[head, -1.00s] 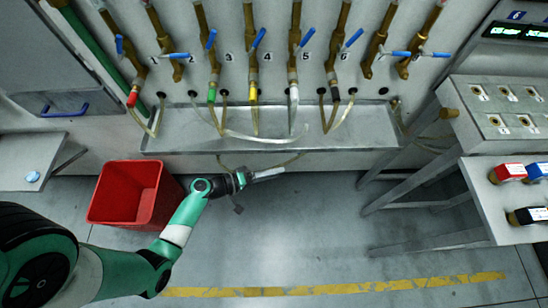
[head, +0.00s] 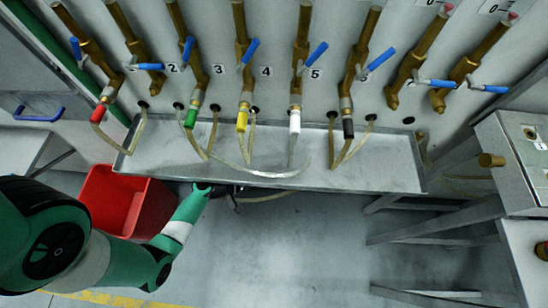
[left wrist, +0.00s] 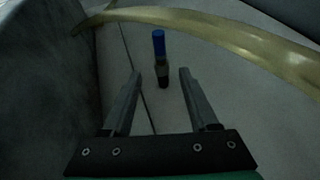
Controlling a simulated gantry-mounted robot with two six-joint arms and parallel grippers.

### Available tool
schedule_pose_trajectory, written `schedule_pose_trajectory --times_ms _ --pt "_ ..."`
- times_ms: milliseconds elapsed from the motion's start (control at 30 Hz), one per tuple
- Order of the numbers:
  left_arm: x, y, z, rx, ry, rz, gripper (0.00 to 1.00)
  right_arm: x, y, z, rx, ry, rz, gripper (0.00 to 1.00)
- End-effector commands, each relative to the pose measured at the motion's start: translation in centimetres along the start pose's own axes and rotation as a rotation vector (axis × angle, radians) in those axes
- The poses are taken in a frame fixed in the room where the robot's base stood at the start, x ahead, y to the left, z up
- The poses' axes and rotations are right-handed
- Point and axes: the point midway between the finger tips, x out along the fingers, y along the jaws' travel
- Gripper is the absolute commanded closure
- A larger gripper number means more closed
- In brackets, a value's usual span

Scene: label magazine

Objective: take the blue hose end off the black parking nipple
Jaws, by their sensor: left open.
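The blue hose end (left wrist: 159,42) shows in the left wrist view as a short blue piece, in line with a dark grey and black stub (left wrist: 162,76) that looks like the black parking nipple. The exact joint between them is too dark to tell. My left gripper (left wrist: 160,72) is open, with one finger on either side of the stub in the picture and a gap on both sides. In the head view its fingers and the blue end are hidden below the metal trough. My right gripper is not in view.
A pale yellow hose (left wrist: 215,24) arches across the top of the left wrist view. The metal trough (head: 345,178) overhangs my left wrist in the head view. A red bin (head: 107,200) stands beside my left arm. Several valve pipes with coloured hose ends line the wall.

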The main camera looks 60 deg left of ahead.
Motion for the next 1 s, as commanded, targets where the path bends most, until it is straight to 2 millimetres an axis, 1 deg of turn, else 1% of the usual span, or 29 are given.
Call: schedule_pose_trajectory --times_ms 167,400,500,600,733,967,1000 --pt "2.5 -0.2 0.1 0.004 -0.005 0.002 0.4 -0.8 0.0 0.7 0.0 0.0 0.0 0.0" --pt "7.7 -0.3 0.1 0.003 -0.005 0.002 0.4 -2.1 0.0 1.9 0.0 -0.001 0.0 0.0" --pt "9.5 -0.2 0.1 0.003 -0.002 0.002 0.4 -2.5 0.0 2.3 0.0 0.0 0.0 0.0" --pt "10.7 -0.1 0.0 0.002 -0.001 0.002 0.4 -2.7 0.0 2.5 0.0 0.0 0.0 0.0" --pt "11.3 0.0 0.1 0.0 -0.001 0.001 0.4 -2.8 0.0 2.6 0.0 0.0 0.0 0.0" --pt "11.4 0.0 0.0 0.0 0.0 0.001 0.4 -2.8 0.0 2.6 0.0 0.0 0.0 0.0" --pt "11.4 0.0 0.0 0.0 0.0 0.001 0.45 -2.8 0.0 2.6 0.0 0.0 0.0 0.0"
